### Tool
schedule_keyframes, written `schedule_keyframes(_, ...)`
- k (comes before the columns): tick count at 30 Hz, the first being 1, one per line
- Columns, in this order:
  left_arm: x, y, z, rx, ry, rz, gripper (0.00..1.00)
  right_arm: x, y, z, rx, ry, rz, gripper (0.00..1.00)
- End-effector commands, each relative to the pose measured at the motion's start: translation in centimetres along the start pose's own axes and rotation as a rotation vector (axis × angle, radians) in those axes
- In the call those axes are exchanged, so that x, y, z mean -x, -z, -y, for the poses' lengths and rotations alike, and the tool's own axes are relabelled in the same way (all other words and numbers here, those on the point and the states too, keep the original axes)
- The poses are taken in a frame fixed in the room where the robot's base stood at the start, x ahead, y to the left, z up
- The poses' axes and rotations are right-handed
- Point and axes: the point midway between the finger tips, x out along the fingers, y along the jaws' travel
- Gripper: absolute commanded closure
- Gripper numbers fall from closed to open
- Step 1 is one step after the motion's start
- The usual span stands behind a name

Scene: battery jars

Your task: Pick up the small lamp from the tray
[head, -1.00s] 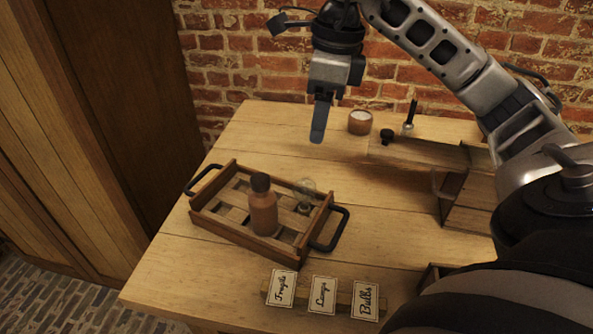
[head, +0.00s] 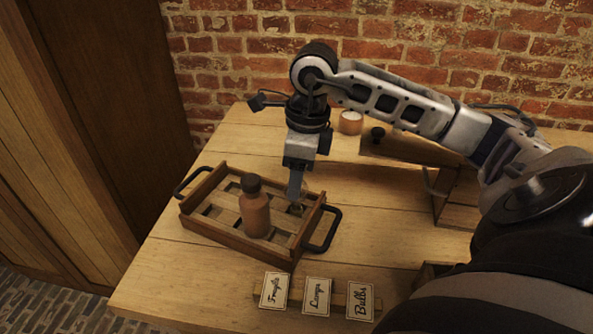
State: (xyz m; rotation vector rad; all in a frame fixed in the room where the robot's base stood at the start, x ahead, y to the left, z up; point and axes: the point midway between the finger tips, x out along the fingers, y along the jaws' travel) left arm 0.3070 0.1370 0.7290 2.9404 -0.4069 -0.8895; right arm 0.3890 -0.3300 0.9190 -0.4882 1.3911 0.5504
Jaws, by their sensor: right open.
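The wooden tray (head: 222,235) with black handles stands on the table. The small lamp (head: 298,210) sits in the tray's right part; my gripper covers most of it, and only a bit of its lower part shows. My right gripper (head: 295,197) points down right over the lamp, its fingers open. I cannot tell whether the fingers are around the lamp or just in front of it. A brown bottle (head: 256,214) with a dark cap stands upright in the tray, left of the gripper. My left gripper is not in view.
Cards reading Fragile (head: 274,291), Lamps (head: 317,296) and Bulbs (head: 360,301) stand at the table's front. A wooden box (head: 455,190) is at the right, partly behind my arm. A small round jar (head: 351,122) stands at the back near the brick wall.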

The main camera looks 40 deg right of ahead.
Motion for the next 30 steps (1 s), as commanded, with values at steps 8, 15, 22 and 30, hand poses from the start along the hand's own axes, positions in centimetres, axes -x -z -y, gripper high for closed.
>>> schedule_keyframes(8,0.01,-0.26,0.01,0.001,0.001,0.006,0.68,0.04,-0.02,0.01,0.0,0.0,0.001,0.82)
schedule_keyframes(15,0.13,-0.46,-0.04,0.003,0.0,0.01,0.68,-0.17,0.06,-0.07,0.0,-0.004,-0.004,1.0)
schedule_keyframes(22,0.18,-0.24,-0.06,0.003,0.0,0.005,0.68,-0.4,0.15,-0.15,0.0,-0.008,-0.009,1.0)
schedule_keyframes(30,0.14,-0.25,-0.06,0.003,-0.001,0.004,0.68,0.42,0.01,-0.11,-0.001,-0.007,-0.008,1.0)
